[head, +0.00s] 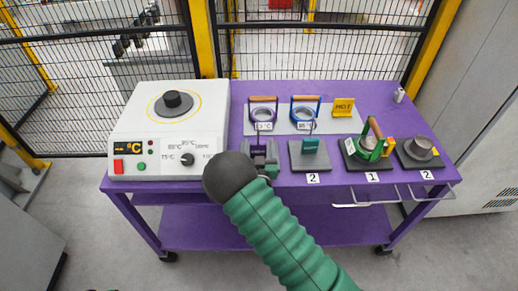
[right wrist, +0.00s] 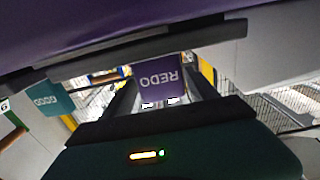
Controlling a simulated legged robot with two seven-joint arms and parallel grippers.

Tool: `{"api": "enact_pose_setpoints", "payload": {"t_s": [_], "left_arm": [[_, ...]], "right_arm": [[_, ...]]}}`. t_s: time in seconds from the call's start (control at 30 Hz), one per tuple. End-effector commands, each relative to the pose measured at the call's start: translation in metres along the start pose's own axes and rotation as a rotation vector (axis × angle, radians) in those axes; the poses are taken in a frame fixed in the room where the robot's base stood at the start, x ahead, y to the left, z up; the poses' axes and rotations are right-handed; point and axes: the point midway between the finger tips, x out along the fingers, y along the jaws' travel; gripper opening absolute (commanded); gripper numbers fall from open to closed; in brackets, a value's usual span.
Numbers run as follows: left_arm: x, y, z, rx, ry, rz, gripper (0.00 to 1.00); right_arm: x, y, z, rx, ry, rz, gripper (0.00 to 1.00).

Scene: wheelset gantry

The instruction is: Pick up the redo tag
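The redo tag is a purple plate (right wrist: 158,80) with white REDO lettering, upside down in the right wrist view. In the head view the purple tag (head: 262,155) stands at the front of the purple table, on a dark base. My right gripper (right wrist: 162,92) has its two dark fingers spread apart, one on each side of the tag. Whether they touch it is not clear. In the head view the right gripper (head: 266,170) is at the tag, partly hidden by the dark wrist ball. My left gripper is not in view.
A teal GOOD tag (head: 310,146) stands just right; it also shows in the right wrist view (right wrist: 47,98). A white heater box (head: 125,140) stands left. Rings, a yellow tag (head: 343,107) and a green-handled part (head: 370,145) occupy the table (head: 215,205). Rails edge its front right.

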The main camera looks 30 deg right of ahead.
Motion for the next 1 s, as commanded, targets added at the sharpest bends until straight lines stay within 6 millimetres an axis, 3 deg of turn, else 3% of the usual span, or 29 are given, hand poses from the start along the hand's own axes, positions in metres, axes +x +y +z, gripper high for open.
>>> {"api": "enact_pose_setpoints", "payload": {"t_s": [0.07,0.47,0.73,1.0], "left_arm": [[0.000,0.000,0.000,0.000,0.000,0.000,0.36],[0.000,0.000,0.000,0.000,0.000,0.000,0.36],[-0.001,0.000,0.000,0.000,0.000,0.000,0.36],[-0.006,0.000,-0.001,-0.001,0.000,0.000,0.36]], "right_arm": [[0.000,-0.001,0.000,0.000,0.000,-0.001,0.56],[0.001,0.001,0.000,0.002,0.000,0.000,0.05],[0.000,0.001,-0.003,0.001,-0.002,0.001,0.05],[0.000,0.001,-0.037,0.005,0.001,0.000,0.05]]}}
